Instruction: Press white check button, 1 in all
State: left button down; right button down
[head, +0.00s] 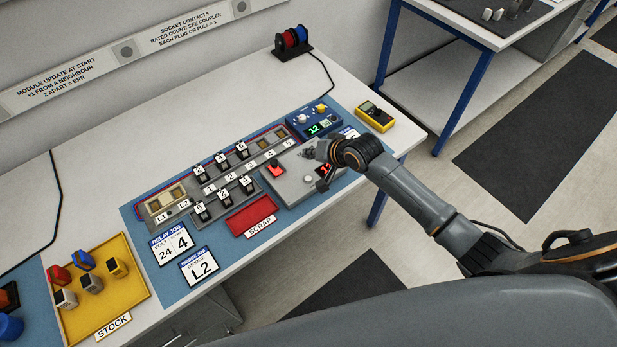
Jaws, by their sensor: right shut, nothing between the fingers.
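A light grey tester box (291,190) sits on the blue mat at the right end of the bench. It has a red rocker switch (277,170), a small round white button (308,179) and a red-lit display (325,170), partly hidden by my arm. The white button looks like the check button. My right gripper (307,153) is shut and empty. It appears over the back edge of the tester box, above the white button in the picture and apart from it. Its height over the box is hard to tell. My left gripper is not in view.
A blue supply unit (314,122) with a green display stands behind the tester box, a yellow meter (375,116) to its right. Left are numbered socket rows (222,185), a red scrap tray (251,216) and a yellow stock tray (133,300). A cable spool (292,40) stands at the back.

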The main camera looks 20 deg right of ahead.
jog(key=b, duration=0.8)
send_over(310, 180)
notch_tip(310, 180, down, 8)
jog(key=shift+r, duration=0.1)
jog(key=shift+f, duration=0.45)
jog(key=shift+f, duration=0.2)
dwell(0.4)
jog(key=shift+f, duration=0.25)
jog(key=shift+f+b, duration=0.3)
jog(key=shift+f, duration=0.1)
dwell(0.6)
dwell(0.4)
jog(key=shift+r+p, duration=0.8)
jog(key=shift+p, duration=0.25)
jog(key=shift+r, duration=0.1)
